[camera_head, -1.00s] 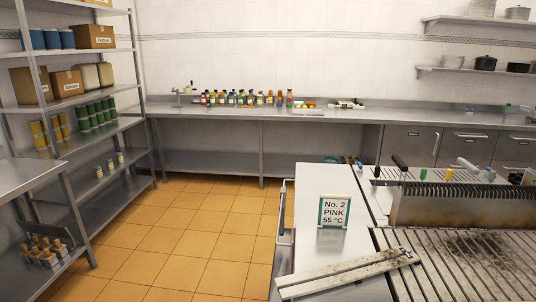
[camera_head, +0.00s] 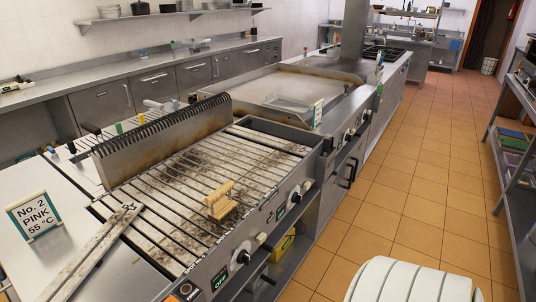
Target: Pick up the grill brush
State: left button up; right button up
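A small light-wooden block-shaped thing with a raised handle, which looks like the grill brush (camera_head: 220,201), rests on the slatted grill (camera_head: 178,183). It sits near the front edge of the slats, right of the grill's middle. The grill has pale slats with dark soot marks and a raised metal back guard. Neither of my grippers shows in the view.
A sign reading "No. 2 PINK 55 °C" (camera_head: 34,214) stands on the white counter at left. A long stained slat (camera_head: 95,252) lies at the grill's left end. A flat griddle (camera_head: 290,88) adjoins beyond.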

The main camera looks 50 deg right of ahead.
aim_at(217, 212)
jog(key=z, duration=1.3)
